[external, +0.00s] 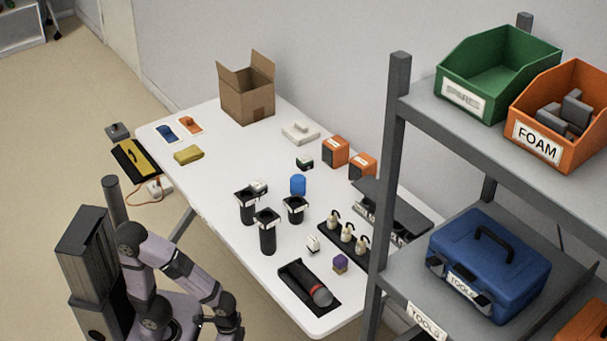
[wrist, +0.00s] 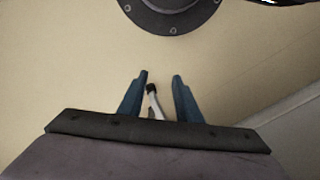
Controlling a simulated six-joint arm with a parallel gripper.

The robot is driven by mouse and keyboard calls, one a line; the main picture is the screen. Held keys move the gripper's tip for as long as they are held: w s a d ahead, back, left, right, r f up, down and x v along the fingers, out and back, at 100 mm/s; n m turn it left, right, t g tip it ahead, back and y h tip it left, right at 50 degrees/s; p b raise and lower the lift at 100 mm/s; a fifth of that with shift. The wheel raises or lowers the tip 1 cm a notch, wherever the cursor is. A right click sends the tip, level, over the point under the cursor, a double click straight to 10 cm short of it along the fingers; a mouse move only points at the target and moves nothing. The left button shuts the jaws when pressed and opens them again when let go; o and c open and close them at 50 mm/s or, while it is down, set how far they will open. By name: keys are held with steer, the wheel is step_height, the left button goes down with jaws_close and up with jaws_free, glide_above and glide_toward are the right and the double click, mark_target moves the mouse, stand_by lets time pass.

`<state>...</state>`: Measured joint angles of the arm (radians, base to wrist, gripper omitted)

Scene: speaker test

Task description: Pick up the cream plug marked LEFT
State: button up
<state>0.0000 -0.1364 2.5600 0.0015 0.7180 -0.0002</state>
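Several cream plugs with dark tops stand in a row on a black strip (external: 343,242) near the right edge of the white table; they include a left one (external: 333,221), a middle one (external: 347,232) and a right one (external: 362,246). Any marking on them is too small to read, so I cannot tell which is marked LEFT. My gripper (wrist: 160,76) is open in the wrist view, its two blue fingers apart over the beige floor. A small white thing with a black end shows between the fingers, apparently beyond them. No plug shows in the wrist view.
On the table (external: 235,207), black cylinders (external: 267,232), a blue cylinder (external: 298,185), a black tray with a microphone (external: 310,286), a purple-topped block (external: 340,263) and a small white block (external: 313,244) stand near the strip. A grey shelf post (external: 386,170) rises at right.

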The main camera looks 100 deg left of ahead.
stand_by(0.3)
steer(key=shift+o, duration=1.1)
